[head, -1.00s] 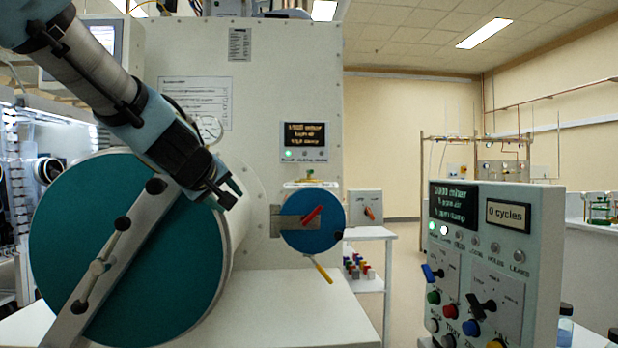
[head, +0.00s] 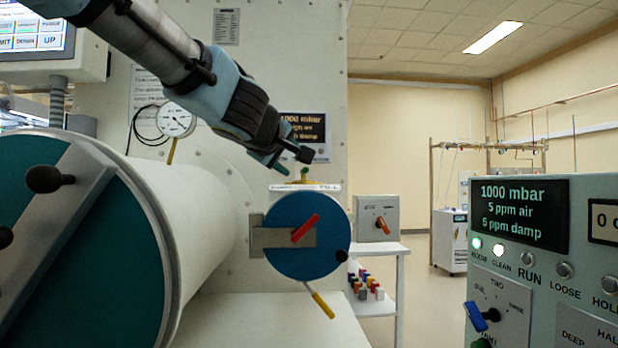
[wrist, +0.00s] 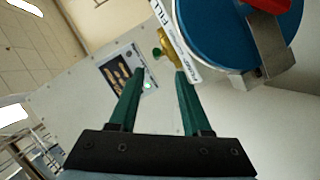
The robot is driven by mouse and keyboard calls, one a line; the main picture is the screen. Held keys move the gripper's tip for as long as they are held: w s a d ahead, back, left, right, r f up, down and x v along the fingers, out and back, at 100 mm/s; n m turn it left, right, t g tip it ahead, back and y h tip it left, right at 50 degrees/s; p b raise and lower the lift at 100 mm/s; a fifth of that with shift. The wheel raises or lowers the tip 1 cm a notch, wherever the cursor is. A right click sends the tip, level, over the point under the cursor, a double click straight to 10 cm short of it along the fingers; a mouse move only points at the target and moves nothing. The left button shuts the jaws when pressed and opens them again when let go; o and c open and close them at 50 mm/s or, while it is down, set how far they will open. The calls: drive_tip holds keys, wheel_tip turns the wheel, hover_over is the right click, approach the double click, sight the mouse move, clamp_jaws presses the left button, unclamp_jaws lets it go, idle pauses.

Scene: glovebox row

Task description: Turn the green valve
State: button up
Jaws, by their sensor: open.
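The green valve (head: 304,174) is a small green handle with brass, above a white label plate on top of the blue-doored small chamber (head: 328,235). In the wrist view the valve (wrist: 166,46) shows brass beside the plate marked FILL and PUMP, ahead of the fingertips. My gripper (head: 293,162) is open and empty, just above and left of the valve in the head view. In the wrist view my gripper's (wrist: 160,76) two green fingers are apart, with the valve roughly in line with the gap. Contact is not visible.
The large teal round door (head: 60,240) with its bar is at left. A pressure gauge (head: 176,121) is on the panel behind. The control console (head: 540,270) stands at right, reading 1000 mbar. A red-handled switch box (head: 377,218) sits behind the small chamber.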

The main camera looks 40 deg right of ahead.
sight(305, 171)
drive_tip(key=x, duration=1.1)
drive_tip(key=shift+d+r, duration=0.25)
drive_tip(key=shift+d, duration=0.1)
clamp_jaws()
idle(1.0)
